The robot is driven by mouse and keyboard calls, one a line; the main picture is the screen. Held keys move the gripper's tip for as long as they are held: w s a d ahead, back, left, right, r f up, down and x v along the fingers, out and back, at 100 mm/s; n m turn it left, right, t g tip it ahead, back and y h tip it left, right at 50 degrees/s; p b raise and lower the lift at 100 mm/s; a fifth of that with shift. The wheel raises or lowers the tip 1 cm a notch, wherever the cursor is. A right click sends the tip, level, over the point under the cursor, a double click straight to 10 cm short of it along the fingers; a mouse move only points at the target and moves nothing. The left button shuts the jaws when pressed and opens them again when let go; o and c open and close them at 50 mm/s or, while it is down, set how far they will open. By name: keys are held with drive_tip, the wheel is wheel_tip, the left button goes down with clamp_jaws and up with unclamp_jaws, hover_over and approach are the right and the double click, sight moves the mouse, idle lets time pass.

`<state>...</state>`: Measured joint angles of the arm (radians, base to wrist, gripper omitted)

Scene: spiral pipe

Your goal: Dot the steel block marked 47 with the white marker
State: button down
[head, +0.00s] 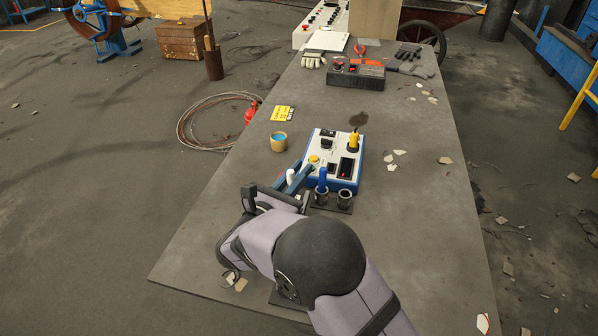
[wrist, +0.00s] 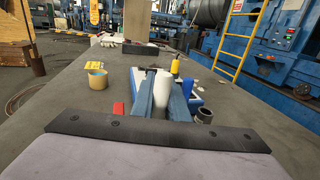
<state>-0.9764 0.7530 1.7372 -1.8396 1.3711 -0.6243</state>
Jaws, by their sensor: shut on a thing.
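My gripper (head: 290,184) is shut on a white marker (head: 291,176), left of a black two-tube holder (head: 339,208). In the wrist view the white marker (wrist: 161,95) stands between the two blue fingers of my gripper (wrist: 162,90). A blue marker (head: 322,179) stands in the holder's left tube; the right tube looks empty. I cannot make out a steel block marked 47 in either view; my arm and gripper hide part of the table.
A blue-and-white control box (head: 320,148) with a yellow plug stands just beyond my gripper. A tan cup (head: 279,144) and a yellow tag (head: 283,113) are to its left. A dark red-topped box (head: 355,78) is farther back. The table's left front is mostly clear.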

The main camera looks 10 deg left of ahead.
drive_tip(key=shift+f+b, duration=0.45)
drive_tip(key=shift+f, duration=0.2)
idle(1.5)
wheel_tip(320, 180, up, 7)
drive_tip(key=p, duration=0.4)
drive_tip(key=shift+r+p, duration=0.15)
drive_tip(key=shift+p, duration=0.25)
idle(0.4)
idle(0.3)
wheel_tip(320, 180, up, 4)
drive_tip(key=p, duration=0.3)
drive_tip(key=shift+f, duration=0.25)
drive_tip(key=shift+a+f, duration=0.1)
idle(0.6)
